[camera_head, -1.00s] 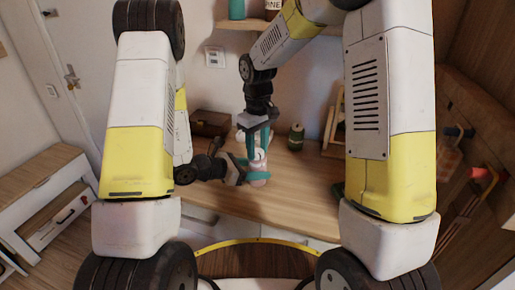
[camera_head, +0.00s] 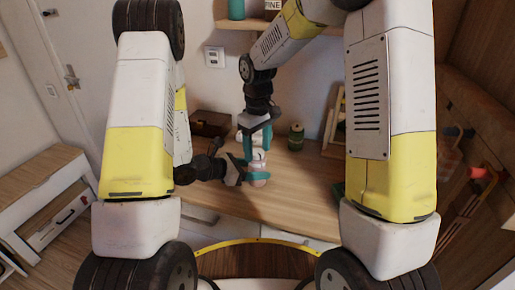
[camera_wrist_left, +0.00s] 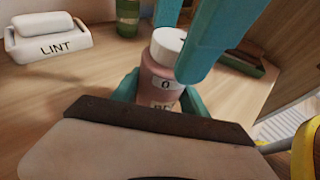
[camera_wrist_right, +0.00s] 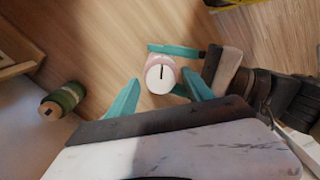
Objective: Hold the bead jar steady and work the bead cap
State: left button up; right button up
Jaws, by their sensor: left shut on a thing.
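The bead jar is a small pinkish jar (camera_wrist_left: 160,88) with a white cap (camera_wrist_left: 171,38), upright on the wooden table. My left gripper (camera_head: 245,176) is shut around the jar's body from the side; its teal fingers flank the jar in the left wrist view. The right wrist view looks down on the cap (camera_wrist_right: 160,77), which bears a dark slot line. My right gripper (camera_wrist_right: 162,95) points down over the jar with its teal fingers apart, on either side of the cap. Whether they touch the cap cannot be told. In the head view the grippers mostly hide the jar (camera_head: 259,181).
A green spool (camera_head: 296,137) stands behind and right of the jar. A white tray marked LINT (camera_wrist_left: 48,40) is also on the table. A brown box (camera_head: 209,123) and a wooden frame (camera_head: 333,122) stand at the back. The table's front right is clear.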

aim_at(257, 152)
notch_tip(257, 152, up, 12)
dwell(0.6)
pick_arm(q)
jog(key=o, duration=1.6)
